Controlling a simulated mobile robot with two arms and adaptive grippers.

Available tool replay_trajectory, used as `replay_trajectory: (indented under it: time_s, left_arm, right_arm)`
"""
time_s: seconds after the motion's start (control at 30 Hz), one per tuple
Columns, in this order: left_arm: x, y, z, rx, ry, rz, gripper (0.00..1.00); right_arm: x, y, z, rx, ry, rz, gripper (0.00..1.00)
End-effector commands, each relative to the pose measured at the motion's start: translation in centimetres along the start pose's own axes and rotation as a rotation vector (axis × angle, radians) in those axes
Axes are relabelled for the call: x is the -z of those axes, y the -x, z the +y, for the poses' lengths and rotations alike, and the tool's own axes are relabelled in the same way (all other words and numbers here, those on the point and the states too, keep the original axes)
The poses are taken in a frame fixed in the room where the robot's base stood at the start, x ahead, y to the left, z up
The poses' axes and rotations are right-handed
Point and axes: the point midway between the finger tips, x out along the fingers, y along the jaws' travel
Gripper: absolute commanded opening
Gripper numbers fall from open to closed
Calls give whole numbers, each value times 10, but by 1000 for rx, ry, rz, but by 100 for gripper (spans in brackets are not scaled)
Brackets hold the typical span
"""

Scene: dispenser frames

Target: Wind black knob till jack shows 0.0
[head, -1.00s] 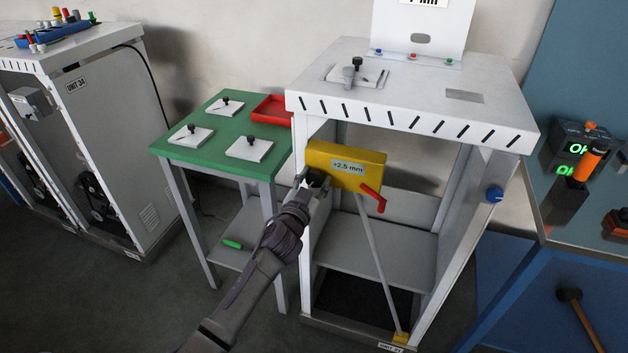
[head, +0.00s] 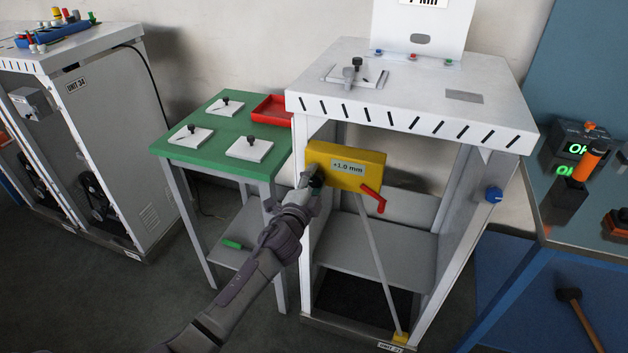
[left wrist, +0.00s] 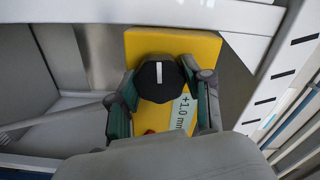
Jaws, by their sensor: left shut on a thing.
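The yellow jack box (head: 346,152) is fixed in the white frame, with a red lever (head: 374,199) at its lower right. Its display (head: 348,168) reads +1.0 mm, and the same reading shows sideways in the left wrist view (left wrist: 182,112). The black knob (left wrist: 160,79) has a white mark across its face and sits on the end of the jack. My left gripper (left wrist: 165,92) has one finger on each side of the knob and is shut on it. In the head view my left gripper (head: 314,184) hides most of the knob. My right gripper is not in view.
A green table (head: 219,148) with several white plates and a red tray (head: 271,110) stands left of the white frame (head: 412,78). A blue knob (head: 494,194) is on the frame's right leg. A thin strut (head: 378,262) runs down below the jack.

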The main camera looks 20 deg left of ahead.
Motion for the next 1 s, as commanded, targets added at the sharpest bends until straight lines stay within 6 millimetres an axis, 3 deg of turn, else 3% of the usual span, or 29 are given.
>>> replay_trajectory:
  time_s: [0.5, 1.0]
  left_arm:
    - [0, 0, 0, -1, -438, 1, 15]
    - [1, 0, 1, -1, -607, 2, 15]
  right_arm:
    - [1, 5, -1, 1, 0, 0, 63]
    - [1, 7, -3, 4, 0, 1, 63]
